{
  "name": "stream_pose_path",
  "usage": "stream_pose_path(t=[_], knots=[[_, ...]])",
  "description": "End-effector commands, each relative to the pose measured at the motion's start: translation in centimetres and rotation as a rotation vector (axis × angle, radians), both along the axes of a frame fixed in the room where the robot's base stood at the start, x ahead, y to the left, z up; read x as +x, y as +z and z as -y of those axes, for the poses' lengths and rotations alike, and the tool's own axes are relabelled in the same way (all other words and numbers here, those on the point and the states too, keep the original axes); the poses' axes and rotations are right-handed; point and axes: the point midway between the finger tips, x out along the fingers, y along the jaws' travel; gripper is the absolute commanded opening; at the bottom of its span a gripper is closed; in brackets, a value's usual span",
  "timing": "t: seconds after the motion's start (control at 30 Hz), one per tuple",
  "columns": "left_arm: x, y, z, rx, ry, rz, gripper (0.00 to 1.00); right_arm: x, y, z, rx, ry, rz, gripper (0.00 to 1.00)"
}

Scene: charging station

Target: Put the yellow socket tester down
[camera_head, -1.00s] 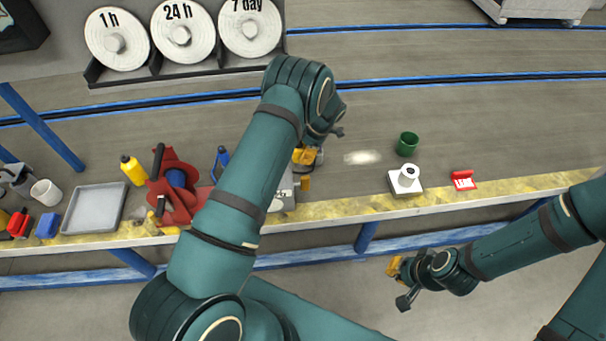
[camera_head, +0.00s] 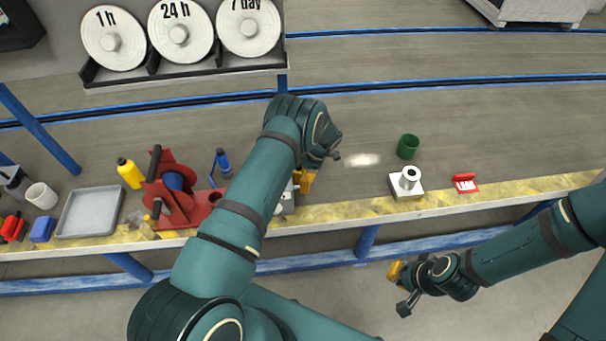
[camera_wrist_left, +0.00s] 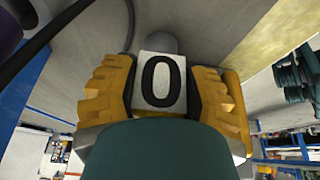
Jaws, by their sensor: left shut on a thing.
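My left gripper (camera_wrist_left: 163,90) is shut on the yellow socket tester (camera_wrist_left: 160,118). In the left wrist view the tester's white face with a black "0" sits between the two orange finger pads, and only a little yellow shows below it. In the head view the left gripper (camera_head: 304,180) is low over the front part of the bench, beside a grey box (camera_head: 288,203) that my arm partly hides. The tester cannot be made out there, and whether it touches anything is hidden. My right gripper (camera_head: 397,271) hangs in front of the bench; its finger gap is unclear.
A white block with a ring (camera_head: 407,183), a green cup (camera_head: 408,146) and a red-and-white item (camera_head: 465,183) stand to the right. A red reel stand (camera_head: 171,200), yellow bottle (camera_head: 131,173) and grey tray (camera_head: 90,212) are left. The bench (camera_head: 480,135) is clear behind.

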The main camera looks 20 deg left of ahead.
Motion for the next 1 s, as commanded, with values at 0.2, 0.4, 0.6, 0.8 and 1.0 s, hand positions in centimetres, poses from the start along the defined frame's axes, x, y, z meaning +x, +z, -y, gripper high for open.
stream_pose_path(t=[0.2, 0.4, 0.6, 0.8, 1.0], knots=[[0.0, -0.3, 0.0, 0.000, 0.000, 0.000, 0.60, 0.0, 0.0, 0.0, 0.000, 0.000, 0.000, 0.00], [0.0, -0.3, 0.0, 0.000, 0.000, -0.001, 0.60, 0.0, 0.0, 0.0, 0.000, 0.000, 0.000, 0.00], [0.0, 0.2, 0.0, 0.000, 0.000, 0.000, 0.60, 0.0, 0.0, 0.0, 0.000, 0.000, 0.000, 0.00], [0.7, 3.0, 1.0, 0.000, -0.002, 0.003, 0.60, -0.1, 0.7, 0.0, 0.000, 0.001, -0.003, 0.00], [1.5, 6.9, 2.4, 0.001, -0.003, 0.002, 0.60, -0.3, 1.4, 0.0, 0.001, 0.001, -0.006, 0.00]])
